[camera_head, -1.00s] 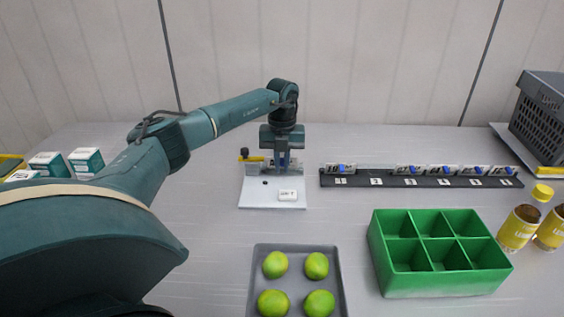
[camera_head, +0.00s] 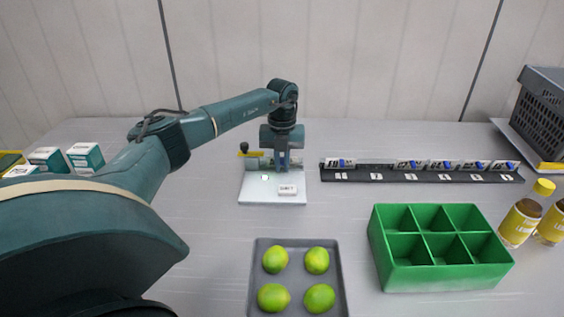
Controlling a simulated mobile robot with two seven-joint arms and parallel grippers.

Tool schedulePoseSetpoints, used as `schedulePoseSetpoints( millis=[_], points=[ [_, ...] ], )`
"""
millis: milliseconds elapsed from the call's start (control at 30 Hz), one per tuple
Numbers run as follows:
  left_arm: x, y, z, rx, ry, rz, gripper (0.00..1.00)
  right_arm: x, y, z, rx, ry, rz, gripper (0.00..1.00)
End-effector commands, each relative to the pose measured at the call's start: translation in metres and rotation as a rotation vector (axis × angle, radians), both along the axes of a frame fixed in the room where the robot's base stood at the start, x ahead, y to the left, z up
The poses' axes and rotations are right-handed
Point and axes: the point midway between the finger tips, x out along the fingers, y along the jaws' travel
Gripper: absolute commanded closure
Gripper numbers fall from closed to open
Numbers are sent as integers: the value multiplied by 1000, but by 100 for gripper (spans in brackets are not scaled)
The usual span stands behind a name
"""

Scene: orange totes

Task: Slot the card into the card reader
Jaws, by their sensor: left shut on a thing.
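The card reader stands on a white plate (camera_head: 257,195) at the back centre of the table, with a small white label at its front right. My left gripper (camera_head: 282,168) points straight down over the reader and is shut on the card. The card is mostly hidden by the fingers and too small to make out, so I cannot tell how deep it sits in the reader. My right gripper is not in view.
A black rack (camera_head: 420,175) with several upright cards and one gap lies right of the reader. A grey tray (camera_head: 294,244) of limes and a green divided box (camera_head: 440,284) stand in front. Yellow-labelled bottles (camera_head: 520,222) and a dark crate (camera_head: 543,112) are at the right, small boxes (camera_head: 86,156) at left.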

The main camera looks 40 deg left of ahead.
Motion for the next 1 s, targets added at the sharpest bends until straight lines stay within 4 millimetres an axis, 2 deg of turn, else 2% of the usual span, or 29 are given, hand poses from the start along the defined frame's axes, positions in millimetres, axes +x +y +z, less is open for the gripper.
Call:
schedulePoseSetpoints(
  millis=[33,67,100,367,700,867,1000],
  points=[
    [0,-1,-1,-1,3,-1,100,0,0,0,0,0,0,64],
    [0,-1,-1,-1,3,-1,88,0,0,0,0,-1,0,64],
    [0,-1,-1,-1,3,-1,85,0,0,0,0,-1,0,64],
    [0,0,0,-1,2,-1,65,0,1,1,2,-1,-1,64],
    [0,0,3,-1,-1,0,65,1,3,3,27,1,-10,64],
    [1,1,31,0,-3,0,65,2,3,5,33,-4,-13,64],
    [2,1,64,-1,-5,0,65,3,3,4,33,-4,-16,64]
  ],
)
